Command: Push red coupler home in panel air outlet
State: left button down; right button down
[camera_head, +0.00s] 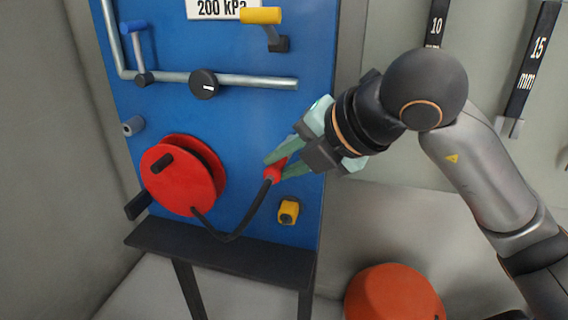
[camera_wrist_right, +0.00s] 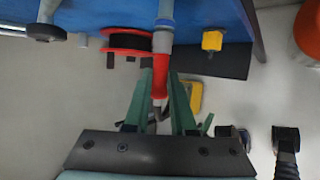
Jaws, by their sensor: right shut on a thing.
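The red coupler (camera_head: 273,175) is at the end of a black hose (camera_head: 253,217), in front of the blue panel (camera_head: 240,130). My right gripper (camera_head: 280,167) is shut on it from the right. In the right wrist view the coupler (camera_wrist_right: 160,84) lies between the green fingers. A grey cylindrical piece (camera_wrist_right: 163,42) lies in line beyond it, toward the panel. I cannot tell whether this piece is the air outlet or part of the coupler, nor how far anything is seated. My left gripper is not in view.
The red hose reel (camera_head: 180,183) is left of the coupler. A yellow fitting (camera_head: 288,211) sits below right. A yellow-handled valve (camera_head: 262,16) and grey pipe (camera_head: 255,82) are above. A black shelf (camera_head: 220,258) juts out below. An orange round object (camera_head: 393,294) stands at lower right.

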jog(key=shift+w+d, duration=0.1)
jog(key=shift+w, duration=0.1)
jog(key=c, duration=0.7)
grip_release()
jog(key=v, duration=1.2)
jog(key=shift+s+d+r, duration=0.1)
jog(key=shift+s+r, duration=0.05)
jog(key=shift+r, duration=0.05)
